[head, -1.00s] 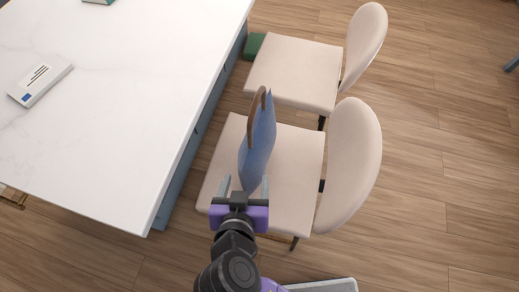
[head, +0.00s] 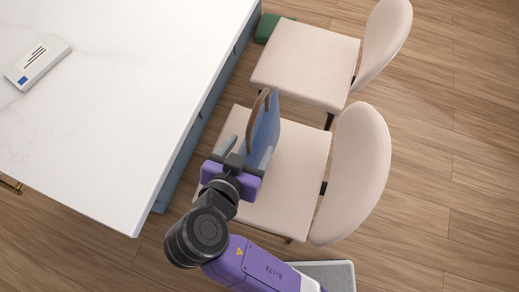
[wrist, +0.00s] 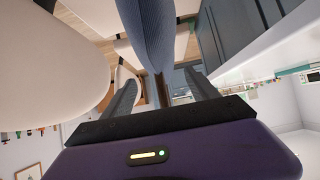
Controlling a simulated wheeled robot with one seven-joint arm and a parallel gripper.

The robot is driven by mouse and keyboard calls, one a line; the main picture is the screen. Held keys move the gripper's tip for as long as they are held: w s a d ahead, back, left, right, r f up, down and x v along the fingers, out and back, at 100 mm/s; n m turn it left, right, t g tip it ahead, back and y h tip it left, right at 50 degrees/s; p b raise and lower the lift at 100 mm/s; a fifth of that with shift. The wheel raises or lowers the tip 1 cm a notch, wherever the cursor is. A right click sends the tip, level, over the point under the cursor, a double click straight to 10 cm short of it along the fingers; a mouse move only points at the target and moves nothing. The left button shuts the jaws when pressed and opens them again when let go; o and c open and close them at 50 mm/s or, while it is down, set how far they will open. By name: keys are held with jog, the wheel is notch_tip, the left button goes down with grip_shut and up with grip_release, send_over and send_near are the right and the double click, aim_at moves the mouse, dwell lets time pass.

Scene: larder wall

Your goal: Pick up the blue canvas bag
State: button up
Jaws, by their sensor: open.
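The blue canvas bag (head: 265,127) stands upright on the seat of the nearer cream chair, its brown handle at the top left. My gripper (head: 246,148) is open at the bag's near side, with its fingers partly covering the lower part of the bag. In the wrist view the bag (wrist: 148,30) hangs down from the top edge, and its brown handle shows between the spread fingers of my gripper (wrist: 160,84). I cannot tell whether either finger touches the bag.
The nearer chair's backrest (head: 350,170) is to the right of the bag. A second cream chair (head: 305,65) stands behind. The white-topped counter (head: 120,100) is close on the left, with a small white box (head: 37,65) on it. A green object (head: 268,27) lies beyond the second chair.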

aim_at(255, 137)
jog(key=shift+p+x, duration=0.55)
jog(key=shift+x, duration=2.2)
jog(key=shift+s, duration=0.1)
grip_shut()
jog(key=shift+r, duration=0.15)
